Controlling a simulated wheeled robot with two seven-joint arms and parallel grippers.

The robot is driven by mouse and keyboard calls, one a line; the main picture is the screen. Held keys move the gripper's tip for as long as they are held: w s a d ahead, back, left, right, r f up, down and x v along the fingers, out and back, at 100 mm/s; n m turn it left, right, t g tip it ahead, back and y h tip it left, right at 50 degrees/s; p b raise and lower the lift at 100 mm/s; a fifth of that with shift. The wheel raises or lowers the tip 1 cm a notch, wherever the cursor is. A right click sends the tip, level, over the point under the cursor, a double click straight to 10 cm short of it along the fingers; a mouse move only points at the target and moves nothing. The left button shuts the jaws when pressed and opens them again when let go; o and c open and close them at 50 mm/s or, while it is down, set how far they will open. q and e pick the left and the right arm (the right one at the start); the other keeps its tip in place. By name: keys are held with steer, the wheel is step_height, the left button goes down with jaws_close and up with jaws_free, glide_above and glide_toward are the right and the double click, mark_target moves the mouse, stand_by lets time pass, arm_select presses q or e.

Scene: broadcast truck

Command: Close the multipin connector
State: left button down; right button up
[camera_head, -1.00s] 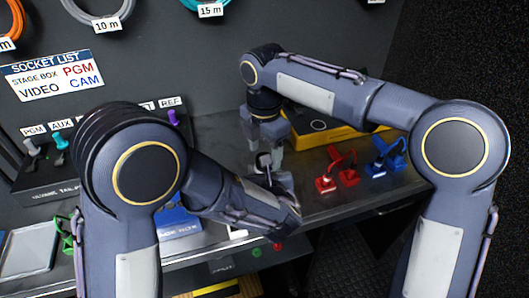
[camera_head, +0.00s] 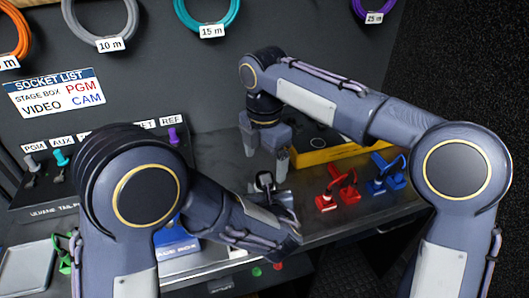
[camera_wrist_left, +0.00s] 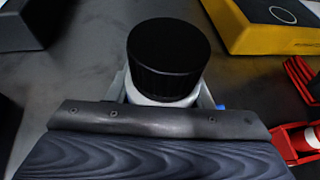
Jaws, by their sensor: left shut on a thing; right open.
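A black ribbed round cap with a pale body under it, seemingly the multipin connector (camera_wrist_left: 168,58), fills the middle of the left wrist view. My left gripper (camera_wrist_left: 166,98) is shut around the pale body, with the black top facing up. In the head view a small dark upright piece (camera_head: 265,181) shows at the tip of my left gripper (camera_head: 268,196), partly hidden by my left forearm. My right gripper (camera_head: 281,163) points down, open, just above and behind that piece. I cannot tell whether anything touches it. The connector's underside and any socket are hidden.
A socket panel (camera_head: 40,195) and a grey tray (camera_head: 27,268) are at left. Coiled cables hang on the wall.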

step_height(320, 180, up, 12)
stand_by(0.5)
arm_select(q)
steer(key=c, duration=0.6)
jaws_free()
steer(key=shift+v, duration=3.95)
arm_select(e)
steer(key=shift+r, duration=0.1)
